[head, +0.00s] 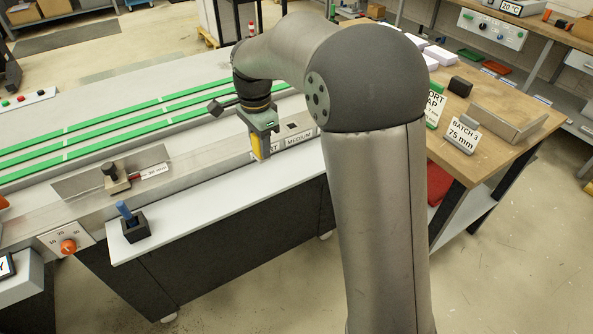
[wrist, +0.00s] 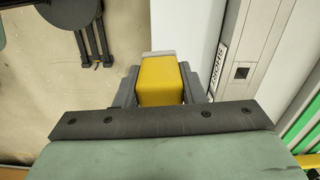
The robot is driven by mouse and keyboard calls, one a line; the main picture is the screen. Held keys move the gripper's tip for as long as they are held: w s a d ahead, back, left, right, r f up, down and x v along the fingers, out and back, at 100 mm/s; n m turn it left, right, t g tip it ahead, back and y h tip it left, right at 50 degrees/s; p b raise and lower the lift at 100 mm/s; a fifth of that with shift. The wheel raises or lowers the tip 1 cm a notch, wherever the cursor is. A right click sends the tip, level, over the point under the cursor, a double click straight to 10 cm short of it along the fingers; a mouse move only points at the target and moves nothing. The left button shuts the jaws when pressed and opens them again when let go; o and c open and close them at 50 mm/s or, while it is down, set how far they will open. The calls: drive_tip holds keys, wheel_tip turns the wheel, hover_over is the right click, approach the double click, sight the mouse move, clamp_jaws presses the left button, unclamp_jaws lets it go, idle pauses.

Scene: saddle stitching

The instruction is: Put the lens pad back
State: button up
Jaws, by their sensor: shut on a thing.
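The lens pad, seen as a yellow block with a pale grey end (wrist: 160,84), is between my gripper's fingers (wrist: 160,92) in the wrist view. My gripper (head: 262,140) is shut on it. In the head view the yellow block (head: 265,146) points down over the front rail of the machine, close to the labels. The label reading SHORT (wrist: 219,66) is to the right of the pad in the wrist view, with a small dark slot (wrist: 242,72) beside it. The MEDIUM label (head: 299,138) is just right of my gripper. I cannot tell whether the pad touches anything below.
A light ledge (head: 205,208) runs along the machine front. A black holder with a blue-handled tool (head: 134,226) stands on its left. A clamp with a black knob (head: 114,178) sits on the rail. A wooden table (head: 480,105) with signs and boxes is at right.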

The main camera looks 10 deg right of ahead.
drive_tip(key=shift+w+a+r+m, duration=0.1)
drive_tip(key=shift+a+r+m, duration=0.1)
drive_tip(key=shift+a+m, duration=0.1)
drive_tip(key=shift+w+d, duration=0.25)
drive_tip(key=shift+d, duration=0.05)
drive_tip(key=w+d+f+p, duration=0.1)
drive_tip(key=w+d+f, duration=0.1)
drive_tip(key=d, duration=0.1)
drive_tip(key=w+d+f+p, duration=0.1)
drive_tip(key=w+d+f, duration=0.2)
drive_tip(key=w+d+f+p, duration=0.1)
drive_tip(key=w+d+f, duration=0.1)
drive_tip(key=d+f, duration=0.1)
drive_tip(key=shift+w+d+f, duration=0.2)
drive_tip(key=shift+w+d, duration=0.05)
drive_tip(key=shift+w, duration=0.05)
drive_tip(key=shift+w+d+f+p, duration=0.15)
drive_tip(key=shift+d+f+p, duration=0.1)
drive_tip(key=shift+f+p, duration=0.1)
drive_tip(key=shift+w+d+f, duration=0.1)
drive_tip(key=shift+w+f, duration=0.05)
drive_tip(key=shift+f, duration=1.8)
drive_tip(key=o, duration=1.1)
drive_tip(key=shift+c, duration=0.2)
